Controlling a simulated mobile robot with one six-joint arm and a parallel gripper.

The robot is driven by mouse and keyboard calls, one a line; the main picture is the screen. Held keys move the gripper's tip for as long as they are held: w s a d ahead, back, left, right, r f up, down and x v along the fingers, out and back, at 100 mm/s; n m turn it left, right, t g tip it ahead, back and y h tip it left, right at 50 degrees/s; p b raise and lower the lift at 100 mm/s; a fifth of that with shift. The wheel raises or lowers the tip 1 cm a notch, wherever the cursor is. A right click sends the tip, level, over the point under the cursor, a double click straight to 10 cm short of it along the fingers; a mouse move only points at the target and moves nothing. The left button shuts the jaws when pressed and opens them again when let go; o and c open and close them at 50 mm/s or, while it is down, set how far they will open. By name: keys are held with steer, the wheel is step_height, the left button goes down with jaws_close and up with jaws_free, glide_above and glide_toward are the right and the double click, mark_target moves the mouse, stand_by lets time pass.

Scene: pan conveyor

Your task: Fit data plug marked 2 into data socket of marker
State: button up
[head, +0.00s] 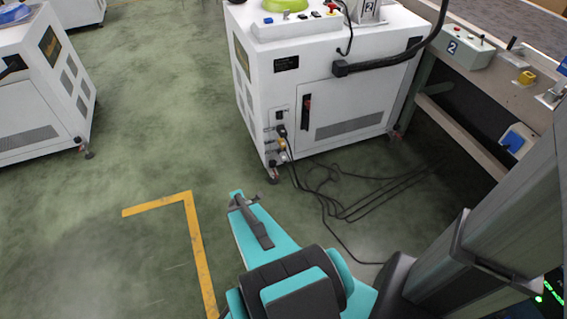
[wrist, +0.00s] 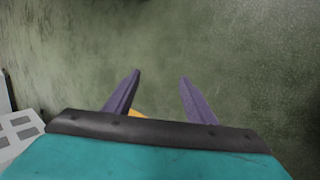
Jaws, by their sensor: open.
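A white machine cabinet (head: 330,75) stands at the top middle of the head view, with a plate marked 2 (head: 370,6) on its top. A narrow connector panel (head: 280,128) is on its lower left front, with black and yellow plugs (head: 282,143) at it. I cannot read any mark on the plugs or tell which socket is the data socket. My gripper (wrist: 160,76) is open and empty in the wrist view, its two purple fingers apart over bare green floor.
Black cables (head: 345,205) lie looped on the floor at the cabinet's foot. A conveyor frame with a control box marked 2 (head: 452,47) is at right. Another white cabinet (head: 40,90) is at left. A yellow floor line (head: 195,235) lies left of my arm on clear floor.

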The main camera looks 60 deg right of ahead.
steer(key=d+f+n+t+h+b, duration=0.1)
steer(key=d+n+t+h+b, duration=0.45)
steer(key=d, duration=1.05)
steer(key=n+t+y+b, duration=0.1)
steer(key=n+t+b, duration=0.2)
steer(key=n+b, duration=0.7)
glide_toward(284, 158)
steer(key=s+a+n+p, duration=0.1)
steer(key=s+a, duration=0.1)
steer(key=a, duration=0.1)
steer(key=shift+s+d+r+n, duration=0.4)
steer(key=shift+s+r+n, duration=0.05)
steer(key=shift+s+n, duration=0.2)
steer(key=shift+w, duration=0.1)
steer(key=shift+b+x, duration=0.9)
steer(key=shift+x, duration=3.35)
steer(key=shift+f, duration=0.1)
